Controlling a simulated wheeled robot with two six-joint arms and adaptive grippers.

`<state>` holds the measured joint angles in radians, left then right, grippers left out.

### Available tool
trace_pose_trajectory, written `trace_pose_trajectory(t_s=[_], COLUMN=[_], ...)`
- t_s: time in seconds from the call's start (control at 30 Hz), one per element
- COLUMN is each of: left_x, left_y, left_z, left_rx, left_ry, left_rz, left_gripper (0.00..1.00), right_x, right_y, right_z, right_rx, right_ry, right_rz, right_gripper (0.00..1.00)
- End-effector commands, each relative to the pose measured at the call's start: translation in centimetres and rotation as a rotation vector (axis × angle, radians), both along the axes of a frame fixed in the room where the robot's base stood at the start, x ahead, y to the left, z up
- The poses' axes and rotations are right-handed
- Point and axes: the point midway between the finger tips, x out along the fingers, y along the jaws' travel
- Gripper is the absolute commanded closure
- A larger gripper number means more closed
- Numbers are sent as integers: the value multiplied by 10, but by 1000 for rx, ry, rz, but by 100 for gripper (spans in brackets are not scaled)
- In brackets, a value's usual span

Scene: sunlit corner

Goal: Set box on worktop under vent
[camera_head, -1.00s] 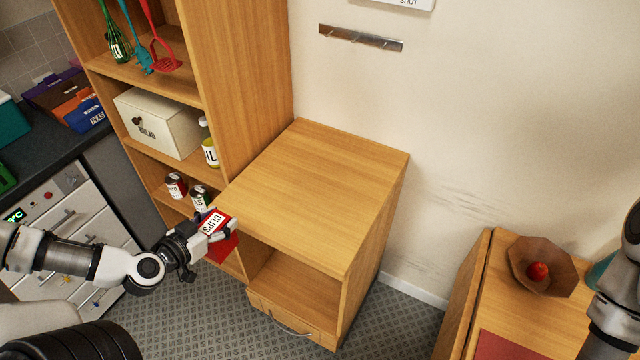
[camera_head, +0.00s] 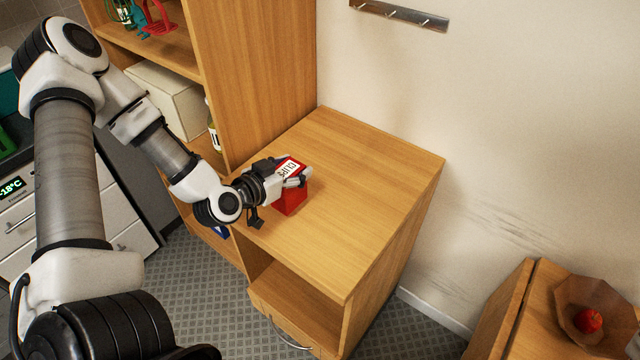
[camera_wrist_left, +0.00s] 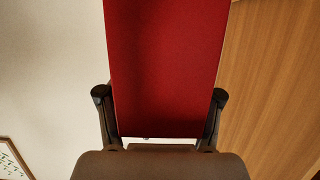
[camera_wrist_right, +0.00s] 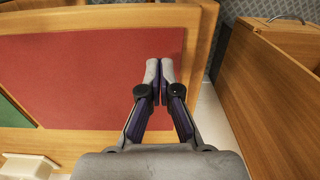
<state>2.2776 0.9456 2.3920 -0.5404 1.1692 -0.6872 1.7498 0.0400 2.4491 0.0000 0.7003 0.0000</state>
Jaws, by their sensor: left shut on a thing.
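A red box (camera_head: 289,201) with a white "CLIPS" label is held in my left gripper (camera_head: 294,181) over the wooden cabinet top (camera_head: 345,190), near its left side. I cannot tell whether the box touches the top. In the left wrist view the box's red face (camera_wrist_left: 165,65) stands between the two fingers of the gripper (camera_wrist_left: 160,105). My right gripper (camera_wrist_right: 160,70) is shut and empty in the right wrist view, over a red panel (camera_wrist_right: 80,75) on a wooden surface. No vent shows.
A tall wooden shelf unit (camera_head: 255,75) stands against the cabinet's back left. A hook rail (camera_head: 400,14) is on the wall. A wooden bowl (camera_head: 570,300) with a red fruit (camera_head: 588,320) sits at lower right. The right part of the cabinet top is clear.

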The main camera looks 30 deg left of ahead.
Motion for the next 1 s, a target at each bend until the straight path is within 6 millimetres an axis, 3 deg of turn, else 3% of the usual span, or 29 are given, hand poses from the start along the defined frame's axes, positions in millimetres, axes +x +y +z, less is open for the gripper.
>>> trace_pose_trajectory(t_s=[0.2, 0.43, 0.67, 0.97, 1.0], left_x=[30, 51, 50, 50, 50], left_y=[-24, -37, -36, -36, -36], left_z=[-4, -5, -38, -43, -42], left_rx=[5, 2, -1, -2, -2], left_ry=[-1, -3, 0, -3, -2], left_rz=[-10, -5, -2, -2, -2], left_gripper=[80, 80, 80, 80, 27], right_x=[0, 0, 0, 0, 0], right_y=[0, 0, 0, 0, 0], right_z=[-7, -3, 7, 3, 4], right_rx=[0, 0, 0, 0, 0], right_ry=[1, 1, 1, 1, 1], right_rz=[0, 0, 0, 0, 0], right_gripper=[100, 100, 100, 100, 100])
